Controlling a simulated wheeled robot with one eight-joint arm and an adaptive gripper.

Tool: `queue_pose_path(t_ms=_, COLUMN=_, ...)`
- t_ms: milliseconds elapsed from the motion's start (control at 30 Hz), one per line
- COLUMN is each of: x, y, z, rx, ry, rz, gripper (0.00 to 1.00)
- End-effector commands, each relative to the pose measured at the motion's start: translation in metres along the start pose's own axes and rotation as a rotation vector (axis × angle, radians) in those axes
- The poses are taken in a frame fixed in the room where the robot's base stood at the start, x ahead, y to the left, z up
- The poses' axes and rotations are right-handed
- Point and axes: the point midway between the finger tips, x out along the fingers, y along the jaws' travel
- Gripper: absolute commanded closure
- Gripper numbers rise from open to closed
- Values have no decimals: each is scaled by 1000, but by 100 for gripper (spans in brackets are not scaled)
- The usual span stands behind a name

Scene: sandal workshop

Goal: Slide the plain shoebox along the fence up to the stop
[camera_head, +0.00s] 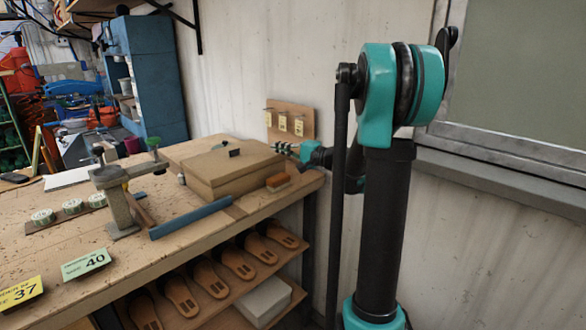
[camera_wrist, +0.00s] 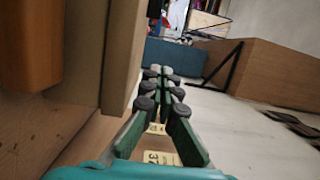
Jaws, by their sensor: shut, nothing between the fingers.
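The plain brown shoebox (camera_head: 228,172) lies flat on the workbench (camera_head: 150,243), near its right end. A long blue bar (camera_head: 190,217), which looks like the fence, lies in front and to the left of it. I cannot pick out the stop with certainty. My gripper (camera_head: 281,147) is shut and empty, just beyond the box's right end at about lid height. In the wrist view, my shut fingers (camera_wrist: 166,75) point away beside a tan cardboard edge (camera_wrist: 124,50), likely the box. Whether they touch it is unclear.
An orange-brown brush (camera_head: 278,182) lies by the box's near right corner. A tagged peg board (camera_head: 290,121) hangs on the wall behind my gripper. Sandals (camera_head: 210,280) fill the shelf below.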

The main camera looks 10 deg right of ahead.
Motion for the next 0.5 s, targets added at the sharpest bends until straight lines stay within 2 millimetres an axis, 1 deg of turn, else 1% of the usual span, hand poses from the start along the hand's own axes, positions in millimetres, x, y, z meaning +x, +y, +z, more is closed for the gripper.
queue_pose_path(t_ms=33, x=-2, y=0, z=-12, rx=0, ry=2, rz=0, gripper=100)
queue_pose_path(t_ms=400, x=-21, y=0, z=-83, rx=0, ry=2, rz=0, gripper=100)
queue_pose_path(t_ms=433, x=-21, y=5, z=-84, rx=0, ry=-1, rz=0, gripper=100)
queue_pose_path(t_ms=500, x=-20, y=21, z=-81, rx=0, ry=-2, rz=0, gripper=100)
